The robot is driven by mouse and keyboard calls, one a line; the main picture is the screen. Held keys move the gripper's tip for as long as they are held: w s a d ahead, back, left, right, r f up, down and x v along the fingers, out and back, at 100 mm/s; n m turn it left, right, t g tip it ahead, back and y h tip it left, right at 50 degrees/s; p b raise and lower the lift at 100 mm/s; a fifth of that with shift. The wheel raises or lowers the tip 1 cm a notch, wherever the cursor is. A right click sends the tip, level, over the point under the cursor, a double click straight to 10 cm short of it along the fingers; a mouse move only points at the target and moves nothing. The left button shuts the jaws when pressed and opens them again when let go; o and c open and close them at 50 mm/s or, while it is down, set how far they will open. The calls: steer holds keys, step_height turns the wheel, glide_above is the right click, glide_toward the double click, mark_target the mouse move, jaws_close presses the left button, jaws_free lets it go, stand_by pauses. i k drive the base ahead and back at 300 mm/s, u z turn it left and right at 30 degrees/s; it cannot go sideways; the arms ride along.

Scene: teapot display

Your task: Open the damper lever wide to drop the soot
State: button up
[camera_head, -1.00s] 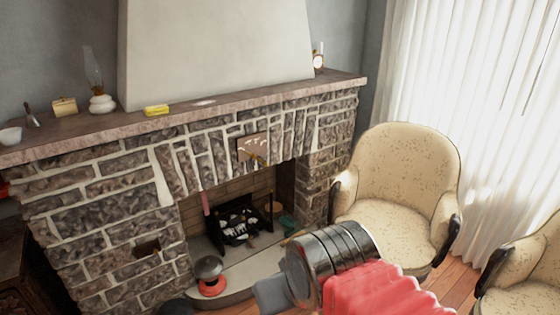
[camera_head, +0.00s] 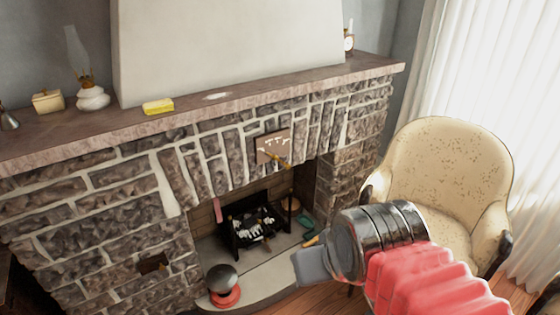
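The damper plate (camera_head: 272,146) is a small brownish panel with pale markings, set in the stone above the fireplace opening. A yellowish damper lever (camera_head: 278,159) shows at its lower part, slanting down to the right. My gripper (camera_head: 308,268) is low in the view, at the end of my metal and red arm, in front of the hearth and well apart from the lever. Only a grey end part shows, and I cannot tell whether it is open or shut. No soot can be made out.
The grate (camera_head: 255,228) stands in the fireplace. A black and red round object (camera_head: 223,285) sits on the hearth. A cream armchair (camera_head: 445,190) stands at the right. The mantel (camera_head: 200,112) juts out above the plate and carries a yellow block (camera_head: 158,107) and a lamp (camera_head: 92,95).

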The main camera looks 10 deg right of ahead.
mark_target(288, 166)
steer(key=u, duration=0.5)
steer(key=i, duration=0.85)
steer(key=u, duration=0.6)
